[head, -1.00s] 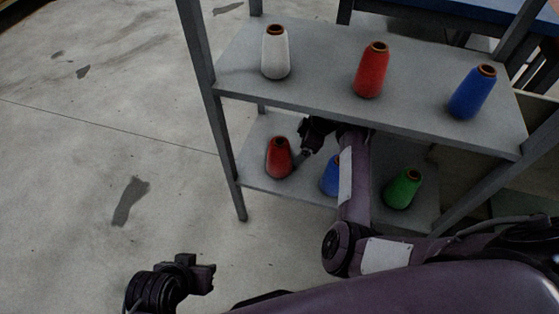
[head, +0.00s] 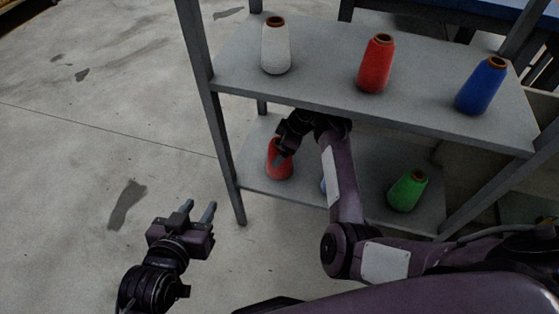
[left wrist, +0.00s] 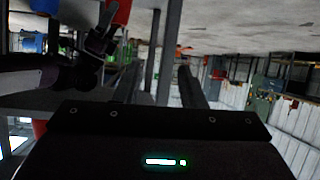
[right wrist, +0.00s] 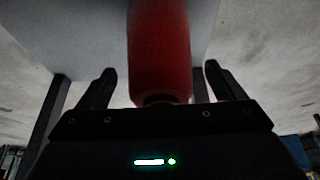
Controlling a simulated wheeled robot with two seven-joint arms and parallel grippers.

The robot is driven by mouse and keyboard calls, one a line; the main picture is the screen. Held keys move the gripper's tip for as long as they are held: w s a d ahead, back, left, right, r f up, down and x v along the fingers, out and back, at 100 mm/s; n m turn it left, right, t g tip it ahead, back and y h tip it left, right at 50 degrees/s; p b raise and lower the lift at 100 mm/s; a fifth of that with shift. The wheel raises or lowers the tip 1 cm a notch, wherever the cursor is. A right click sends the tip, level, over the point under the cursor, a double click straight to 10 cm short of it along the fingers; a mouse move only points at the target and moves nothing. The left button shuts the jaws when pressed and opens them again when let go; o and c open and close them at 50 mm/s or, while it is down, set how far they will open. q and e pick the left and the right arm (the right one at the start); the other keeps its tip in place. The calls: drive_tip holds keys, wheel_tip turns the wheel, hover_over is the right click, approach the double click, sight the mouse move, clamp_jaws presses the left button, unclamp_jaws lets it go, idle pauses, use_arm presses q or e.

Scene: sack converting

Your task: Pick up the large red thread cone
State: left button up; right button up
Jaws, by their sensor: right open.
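One red cone (head: 279,172) stands on the lower shelf at the left, partly covered by my right gripper. My right gripper (head: 281,153) is open at this cone. In the right wrist view the red cone (right wrist: 160,50) appears upside down between the two spread fingers (right wrist: 158,70), with a gap on each side. Another red cone (head: 376,66) stands upright in the middle of the upper shelf; I cannot tell for certain which is larger. My left gripper (head: 199,207) is open and empty over the floor, away from the rack.
The upper shelf (head: 320,75) is close above my right forearm and also holds a white cone (head: 276,48) and a blue cone (head: 481,87). A green cone (head: 407,191) stands on the lower shelf; a blue one there is mostly hidden. Floor at left is clear.

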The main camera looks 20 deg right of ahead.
drive_tip(key=shift+b+x, duration=0.55)
drive_tip(key=shift+x, duration=0.65)
use_arm(q)
drive_tip(key=w+r+t+h, duration=0.1)
drive_tip(key=w+r+t, duration=0.2)
drive_tip(key=r, duration=0.6)
drive_tip(key=shift+d+r+t+h, duration=0.15)
drive_tip(key=shift+t+h, duration=0.15)
drive_tip(key=shift+t, duration=0.6)
use_arm(e)
drive_tip(key=shift+c, duration=0.2)
drive_tip(key=c, duration=1.7)
drive_tip(key=shift+r, duration=0.15)
